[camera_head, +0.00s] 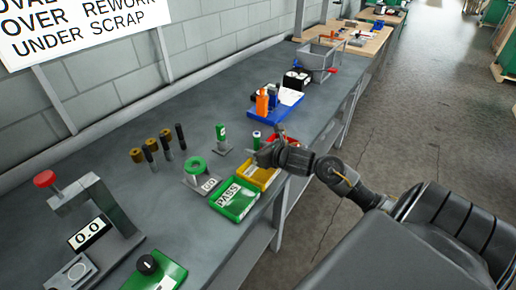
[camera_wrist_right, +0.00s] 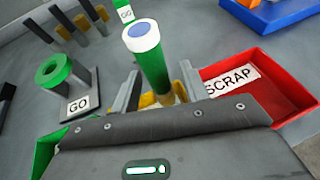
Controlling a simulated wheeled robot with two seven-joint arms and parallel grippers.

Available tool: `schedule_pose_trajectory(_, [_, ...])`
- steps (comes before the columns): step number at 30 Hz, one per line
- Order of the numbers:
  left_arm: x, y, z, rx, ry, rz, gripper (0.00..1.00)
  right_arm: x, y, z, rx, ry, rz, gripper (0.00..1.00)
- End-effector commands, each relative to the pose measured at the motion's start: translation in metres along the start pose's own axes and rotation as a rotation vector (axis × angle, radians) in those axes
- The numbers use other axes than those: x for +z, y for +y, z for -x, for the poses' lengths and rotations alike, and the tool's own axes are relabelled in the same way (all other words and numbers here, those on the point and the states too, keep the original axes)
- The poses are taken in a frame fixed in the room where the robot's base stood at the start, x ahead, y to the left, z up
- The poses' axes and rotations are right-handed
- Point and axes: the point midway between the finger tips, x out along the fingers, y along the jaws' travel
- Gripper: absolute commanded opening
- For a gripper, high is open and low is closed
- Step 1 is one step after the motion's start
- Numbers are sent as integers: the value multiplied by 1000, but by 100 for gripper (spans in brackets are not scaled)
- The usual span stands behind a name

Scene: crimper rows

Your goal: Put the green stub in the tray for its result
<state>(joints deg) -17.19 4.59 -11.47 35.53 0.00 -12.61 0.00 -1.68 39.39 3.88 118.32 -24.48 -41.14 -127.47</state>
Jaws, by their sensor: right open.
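The green stub (camera_wrist_right: 153,65), with a white collar and a blue end, stands between the two fingers of my right gripper (camera_wrist_right: 160,88) in the wrist view. The jaws are open around it; I cannot tell whether they touch it. In the head view the stub's top (camera_head: 257,136) shows just behind my right gripper (camera_head: 262,150). Its lower end is hidden. The green PASS tray (camera_head: 222,207) is at the bench's front edge, a yellow tray (camera_head: 268,181) beside it, partly under my gripper. The red SCRAP tray (camera_wrist_right: 291,92) is right of the gripper. My left gripper is out of view.
A GO ring gauge (camera_head: 195,166) and a green GO plug (camera_head: 221,131) stand left of the gripper. Several dark and brass pins (camera_head: 151,146) stand behind. A press with a 0.0 display (camera_head: 88,232) is at lower left. A blue holder (camera_head: 270,112) stands beyond.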

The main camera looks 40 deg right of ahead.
Motion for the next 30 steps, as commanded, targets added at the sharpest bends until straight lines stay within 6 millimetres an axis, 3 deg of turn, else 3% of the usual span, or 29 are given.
schedule_pose_trajectory(5, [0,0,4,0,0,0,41,2,0,5,0,1,2,45])
schedule_pose_trajectory(15, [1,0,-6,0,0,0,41,0,0,75,-1,4,6,45])
schedule_pose_trajectory(21, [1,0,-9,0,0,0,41,1,0,106,0,3,2,45])
schedule_pose_trajectory(30, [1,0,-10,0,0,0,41,3,0,122,0,0,1,45])
